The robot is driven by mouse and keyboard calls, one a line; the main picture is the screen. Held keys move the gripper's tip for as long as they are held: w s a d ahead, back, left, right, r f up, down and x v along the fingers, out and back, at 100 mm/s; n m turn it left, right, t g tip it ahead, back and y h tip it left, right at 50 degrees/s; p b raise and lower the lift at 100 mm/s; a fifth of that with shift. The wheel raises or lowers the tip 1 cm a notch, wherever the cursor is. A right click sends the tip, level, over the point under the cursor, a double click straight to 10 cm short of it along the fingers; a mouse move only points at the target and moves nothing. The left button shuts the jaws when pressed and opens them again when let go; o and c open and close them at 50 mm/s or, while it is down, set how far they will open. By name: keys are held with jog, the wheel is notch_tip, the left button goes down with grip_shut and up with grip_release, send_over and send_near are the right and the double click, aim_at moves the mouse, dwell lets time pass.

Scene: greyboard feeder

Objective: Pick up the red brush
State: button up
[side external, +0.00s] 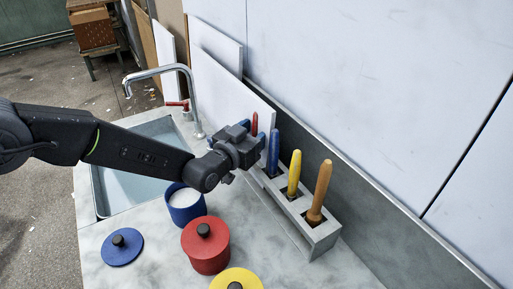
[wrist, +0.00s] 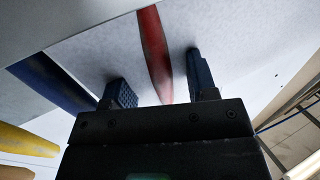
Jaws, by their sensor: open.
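The red brush (wrist: 154,52) shows in the wrist view as a tapered red handle between the two fingers of my gripper (wrist: 160,92). A gap shows on each side of the handle, so the fingers look apart from it. In the side external view only the upper part of the red brush (side external: 254,124) shows, behind my gripper (side external: 246,140). Its lower part is hidden there by my gripper. My gripper is open, at the far end of the grey holder (side external: 318,234).
Blue (side external: 273,152), yellow (side external: 294,172) and orange-brown (side external: 319,192) brushes stand in the holder beside my gripper. A white panel leans behind. The sink (side external: 135,185) and faucet (side external: 185,69) are left. Blue (side external: 186,212), red (side external: 205,254) and yellow (side external: 258,282) pots stand in front.

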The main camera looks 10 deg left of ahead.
jog(key=shift+x, duration=1.3)
grip_shut()
